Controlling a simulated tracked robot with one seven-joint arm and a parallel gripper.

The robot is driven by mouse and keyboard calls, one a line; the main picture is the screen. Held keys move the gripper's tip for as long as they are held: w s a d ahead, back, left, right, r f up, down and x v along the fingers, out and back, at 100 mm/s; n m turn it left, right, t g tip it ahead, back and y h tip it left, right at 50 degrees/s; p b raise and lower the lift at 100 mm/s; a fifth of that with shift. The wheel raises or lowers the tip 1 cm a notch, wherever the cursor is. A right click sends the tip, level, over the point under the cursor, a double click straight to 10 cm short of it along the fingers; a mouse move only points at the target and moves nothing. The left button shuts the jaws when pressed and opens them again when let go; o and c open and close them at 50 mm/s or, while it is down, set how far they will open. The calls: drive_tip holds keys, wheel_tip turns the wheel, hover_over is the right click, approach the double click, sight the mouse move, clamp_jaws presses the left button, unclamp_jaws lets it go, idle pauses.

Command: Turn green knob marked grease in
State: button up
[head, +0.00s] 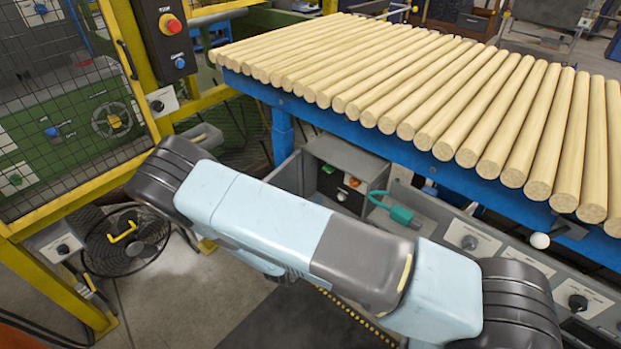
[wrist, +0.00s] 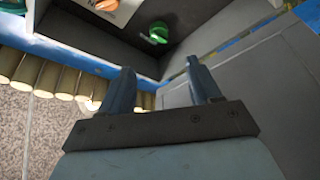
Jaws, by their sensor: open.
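A green knob (wrist: 158,33) sits on a dark panel at the top middle of the wrist view. An orange knob (wrist: 107,5) is to its left, on a pale plate with partly cut-off lettering. My gripper (wrist: 160,72) is open and empty, its two fingers apart and pointing toward the panel, below the green knob and not touching it. In the head view, a small green knob (head: 328,168) shows in a grey box under the blue roller table; it may be the same one. No "grease in" label is readable. My gripper is hidden in the head view.
Wooden poles (head: 450,85) lie on a blue table (head: 270,95) above the box. A teal padlock-like item (head: 398,214) and black knobs on pale plates stand on a grey ledge. A yellow-framed mesh guard (head: 70,100) is at left, with a fan (head: 128,240) below.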

sight(329, 169)
drive_tip(key=x, duration=1.3)
drive_tip(key=shift+w+d+r, duration=0.15)
drive_tip(key=shift+w, duration=0.15)
